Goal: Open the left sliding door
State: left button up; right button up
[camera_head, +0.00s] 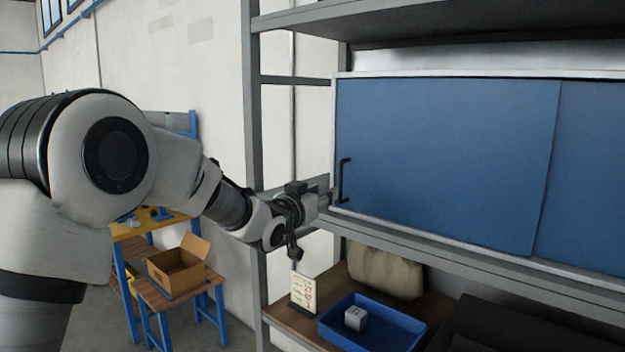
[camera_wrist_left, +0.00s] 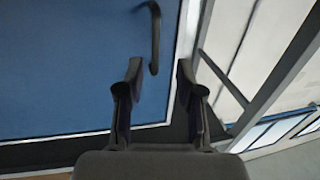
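The left sliding door (camera_head: 445,150) is a blue panel in a light frame on the shelving unit. It overlaps the right blue door (camera_head: 590,170). Its black bar handle (camera_head: 345,180) is upright near the door's left edge. My left gripper (camera_head: 328,197) is just left of the handle's lower part, close to the frame's left edge. In the left wrist view the two fingers (camera_wrist_left: 159,75) are apart with nothing between them. The handle (camera_wrist_left: 155,38) lies ahead of the fingertips there, and the door (camera_wrist_left: 70,60) fills the left side. My right gripper is in neither view.
A grey shelf post (camera_head: 256,150) stands left of the cabinet, near my left arm. Below are a blue tray (camera_head: 395,330) with a small white block, a card stand (camera_head: 303,292) and a beige sack (camera_head: 385,272). A cardboard box (camera_head: 178,270) sits on a bench behind.

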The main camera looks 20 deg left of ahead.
aim_at(339, 183)
pick_arm(q)
jog(key=w+p, duration=0.1)
jog(key=w, duration=0.1)
jog(key=w+d+p, duration=0.1)
jog(key=w, duration=0.2)
jog(key=w+p, duration=0.2)
jog(key=w, duration=0.1)
jog(key=shift+w+d+r, duration=0.1)
jog(key=shift+d+r, duration=0.2)
jog(key=shift+d, duration=0.2)
jog(key=shift+f, duration=0.1)
grip_shut()
